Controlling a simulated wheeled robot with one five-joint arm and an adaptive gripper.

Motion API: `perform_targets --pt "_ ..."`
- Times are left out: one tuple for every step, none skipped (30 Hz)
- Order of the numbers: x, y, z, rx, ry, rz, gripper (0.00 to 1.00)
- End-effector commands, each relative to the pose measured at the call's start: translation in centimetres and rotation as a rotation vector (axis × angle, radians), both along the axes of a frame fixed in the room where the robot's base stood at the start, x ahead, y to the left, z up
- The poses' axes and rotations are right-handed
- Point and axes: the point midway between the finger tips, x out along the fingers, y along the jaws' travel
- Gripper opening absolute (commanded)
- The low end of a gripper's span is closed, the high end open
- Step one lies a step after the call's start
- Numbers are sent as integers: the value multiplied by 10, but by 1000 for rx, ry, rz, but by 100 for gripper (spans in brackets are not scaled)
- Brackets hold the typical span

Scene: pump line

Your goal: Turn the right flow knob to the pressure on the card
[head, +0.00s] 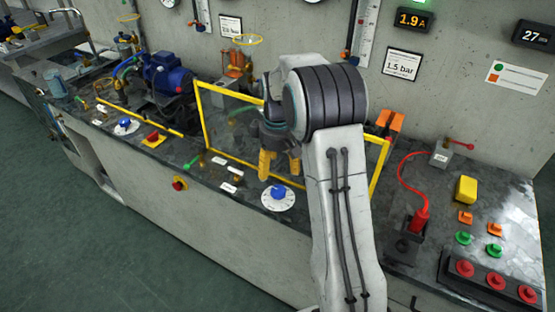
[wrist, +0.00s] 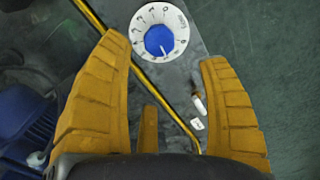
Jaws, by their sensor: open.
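The right flow knob (head: 278,191) is blue and sits on a round white numbered dial (head: 270,205) at the bench's front edge. In the wrist view the blue knob (wrist: 159,40) shows at the top, with a small pale mark near its lower edge; I cannot tell the exact reading. My gripper (head: 280,165) points down just above the knob in the head view, its yellow fingers apart and empty. In the wrist view the fingers (wrist: 163,50) spread on either side of the dial, not visibly touching the knob. A wall card (head: 401,66) reads 1.5 bar.
A yellow-framed clear guard (head: 225,158) stands behind the knob. Another blue knob (head: 126,125) and another card (head: 231,26) are farther left. A red plug with cable (head: 419,221) and red buttons (head: 496,281) are at right. A red emergency button (head: 180,184) is on the bench front.

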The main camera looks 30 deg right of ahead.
Motion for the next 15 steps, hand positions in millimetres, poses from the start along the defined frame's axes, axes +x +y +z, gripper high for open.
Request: perform_targets --pt "1 0 6 0 -3 0 69" --pt "1 0 9 -1 -3 0 69" --pt "1 0 13 0 -2 0 69" --pt "1 0 15 0 -2 0 69" --pt "0 0 16 0 -2 0 69" --pt "0 0 18 -1 -1 0 69" --pt "0 0 20 0 0 0 69" --pt "0 0 21 0 0 0 69" --pt "0 0 22 0 0 0 69" --pt "0 0 22 0 0 0 69" --pt "0 0 23 0 0 0 69" --pt "0 0 23 0 0 0 69" --pt "0 0 23 0 0 0 69" --pt "0 0 23 0 0 0 69" --pt "0 0 23 0 0 0 69"
